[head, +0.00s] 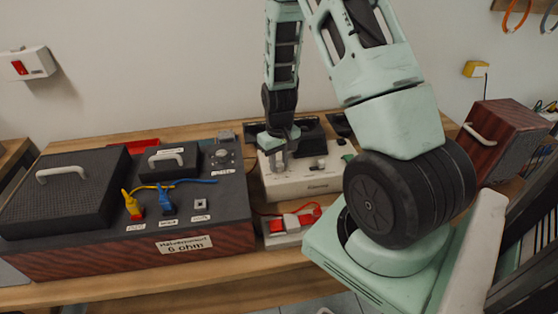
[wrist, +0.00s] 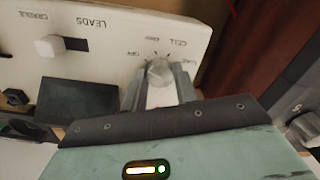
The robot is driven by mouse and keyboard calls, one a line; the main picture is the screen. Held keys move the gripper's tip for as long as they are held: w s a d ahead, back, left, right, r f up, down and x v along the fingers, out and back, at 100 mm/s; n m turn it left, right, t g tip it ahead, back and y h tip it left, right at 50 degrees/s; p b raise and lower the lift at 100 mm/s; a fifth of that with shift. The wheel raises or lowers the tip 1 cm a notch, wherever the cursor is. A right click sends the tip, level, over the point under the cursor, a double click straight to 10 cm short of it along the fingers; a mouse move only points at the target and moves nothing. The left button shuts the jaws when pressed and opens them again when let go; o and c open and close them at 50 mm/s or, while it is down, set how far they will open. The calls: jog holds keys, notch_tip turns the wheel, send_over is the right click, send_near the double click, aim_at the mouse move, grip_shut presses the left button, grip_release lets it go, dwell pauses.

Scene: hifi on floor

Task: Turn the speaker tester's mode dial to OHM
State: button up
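The speaker tester is a cream box (head: 306,182) on the bench, right of the large dark box. It also shows upside down in the wrist view (wrist: 105,50), with labels such as CRADLE, LEADS, CELL and OFF. Its grey mode dial (wrist: 160,72) has several marks around it; I cannot tell which one it points to. My gripper (wrist: 160,78) has one finger on each side of the dial. I cannot tell whether both fingers touch it. In the head view my gripper (head: 281,155) is down at the tester's left part and hides the dial.
A dark box (head: 125,262) labelled 6 ohm, with yellow and blue plugs, stands close left of the tester. A tray with red parts (head: 291,225) lies in front. A wooden speaker box (head: 500,137) stands at right.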

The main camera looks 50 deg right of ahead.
aim_at(279, 164)
jog(key=shift+m, duration=0.3)
jog(key=m, duration=0.3)
jog(key=shift+m, duration=0.4)
jog(key=shift+m+p, duration=0.4)
jog(key=shift+m, duration=1.7)
jog(key=o, duration=1)
jog(key=shift+r, duration=0.1)
notch_tip(279, 164, up, 17)
jog(key=shift+r+p, duration=0.15)
jog(key=shift+p, duration=0.15)
